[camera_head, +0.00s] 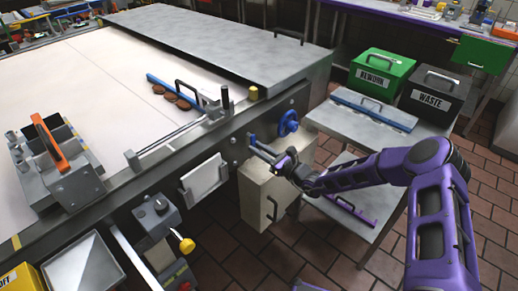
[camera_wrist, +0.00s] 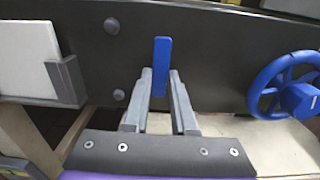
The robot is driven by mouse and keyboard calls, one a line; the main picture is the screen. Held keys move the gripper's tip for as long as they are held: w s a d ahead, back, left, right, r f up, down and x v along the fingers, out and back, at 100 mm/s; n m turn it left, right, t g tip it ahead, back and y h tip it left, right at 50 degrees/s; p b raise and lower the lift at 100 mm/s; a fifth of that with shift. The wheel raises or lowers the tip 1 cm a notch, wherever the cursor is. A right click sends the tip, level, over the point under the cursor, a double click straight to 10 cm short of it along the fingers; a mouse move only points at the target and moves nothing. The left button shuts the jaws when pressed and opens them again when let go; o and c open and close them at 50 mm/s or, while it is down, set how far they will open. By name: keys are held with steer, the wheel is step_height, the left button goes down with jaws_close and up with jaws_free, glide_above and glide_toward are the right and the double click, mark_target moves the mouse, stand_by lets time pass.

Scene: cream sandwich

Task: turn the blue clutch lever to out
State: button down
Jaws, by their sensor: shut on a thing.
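The blue clutch lever (camera_wrist: 162,52) stands upright in the wrist view, against the dark side panel of the machine. In the head view it is a small blue piece (camera_head: 252,140) on the machine's side, left of the blue handwheel. My gripper (camera_wrist: 161,76) reaches up from below in the wrist view, one finger on each side of the lever, shut on its lower part. The lever's upper end sticks out above the fingertips. In the head view my gripper (camera_head: 270,154) comes to the lever from the right. No "out" marking can be read.
A blue handwheel (camera_wrist: 290,92) sits close to the right of the lever. A white plate (camera_wrist: 28,45) is to the left. Below my gripper is a beige cabinet (camera_head: 255,195). A metal side table (camera_head: 345,130) stands to the right, near the REWORK (camera_head: 382,70) and WASTE (camera_head: 435,98) bins.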

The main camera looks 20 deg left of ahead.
steer(key=c, duration=0.7)
jaws_free()
steer(key=p+v, duration=0.1)
steer(key=v, duration=1.6)
steer(key=shift+s+d, duration=0.2)
steer(key=shift+f, duration=0.1)
